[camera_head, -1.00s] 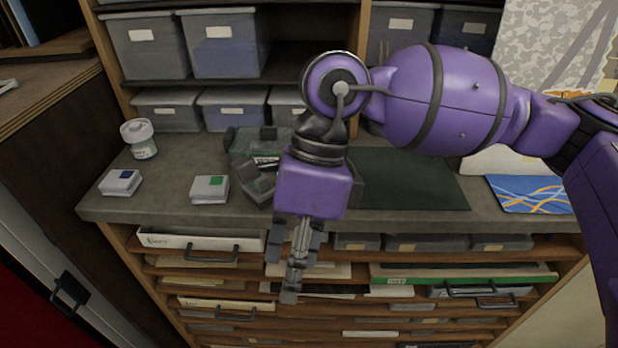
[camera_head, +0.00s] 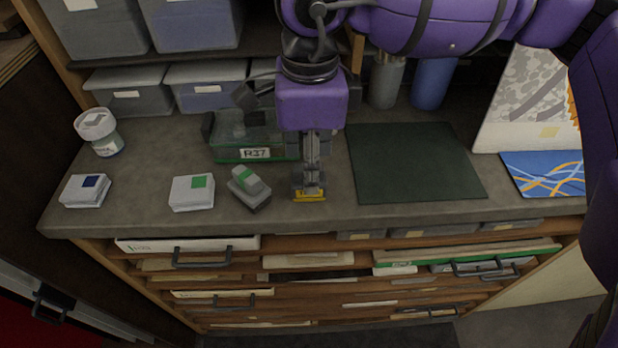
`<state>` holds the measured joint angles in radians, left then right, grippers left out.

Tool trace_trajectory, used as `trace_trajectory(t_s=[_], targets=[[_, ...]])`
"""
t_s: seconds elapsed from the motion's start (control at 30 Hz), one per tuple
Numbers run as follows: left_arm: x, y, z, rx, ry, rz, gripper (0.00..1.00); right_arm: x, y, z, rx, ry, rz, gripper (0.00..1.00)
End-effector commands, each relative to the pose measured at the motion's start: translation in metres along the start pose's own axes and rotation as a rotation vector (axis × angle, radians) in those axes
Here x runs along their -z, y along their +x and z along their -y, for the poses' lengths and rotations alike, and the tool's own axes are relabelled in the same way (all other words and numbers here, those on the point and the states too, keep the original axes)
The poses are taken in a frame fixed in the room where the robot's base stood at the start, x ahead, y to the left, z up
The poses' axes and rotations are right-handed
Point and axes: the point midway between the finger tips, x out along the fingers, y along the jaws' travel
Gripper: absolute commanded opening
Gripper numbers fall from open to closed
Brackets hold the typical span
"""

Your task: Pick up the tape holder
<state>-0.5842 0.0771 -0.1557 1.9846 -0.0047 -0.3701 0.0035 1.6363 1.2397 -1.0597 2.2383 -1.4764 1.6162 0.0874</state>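A small grey piece with a yellow edge (camera_head: 310,197) is at the fingertips of my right gripper (camera_head: 309,186), low over the worktop near its front edge; it may be the tape holder, but the fingers hide most of it. I cannot tell whether the fingers are closed on it. A grey block with a green top patch (camera_head: 249,188) lies tilted just left of the gripper. My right arm comes in from the upper right and points straight down. My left gripper is not in view.
A clear green-edged box marked R37 (camera_head: 252,146) stands behind the gripper. Left are a green-labelled white box (camera_head: 192,195), a blue-labelled one (camera_head: 84,192) and a white-lidded jar (camera_head: 99,133).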

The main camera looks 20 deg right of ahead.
Motion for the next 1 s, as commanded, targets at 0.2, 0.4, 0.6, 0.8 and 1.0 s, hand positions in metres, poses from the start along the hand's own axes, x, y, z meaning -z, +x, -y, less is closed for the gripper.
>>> trace_trajectory(t_s=[0.2,0.4,0.6,0.8,1.0], targets=[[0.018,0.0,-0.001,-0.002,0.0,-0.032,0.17,0.0,0.029,-0.001,0.0,0.001,-0.001,0.52],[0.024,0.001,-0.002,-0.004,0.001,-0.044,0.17,0.0,0.033,-0.001,-0.001,0.001,0.0,0.52],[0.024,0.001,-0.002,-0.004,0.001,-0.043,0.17,0.0,0.033,-0.001,-0.001,0.001,0.0,0.37],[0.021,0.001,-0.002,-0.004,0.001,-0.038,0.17,-0.001,0.033,-0.001,0.0,0.001,0.0,0.11],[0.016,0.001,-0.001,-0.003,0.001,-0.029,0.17,-0.001,0.033,-0.001,0.0,0.001,0.001,0.01]])
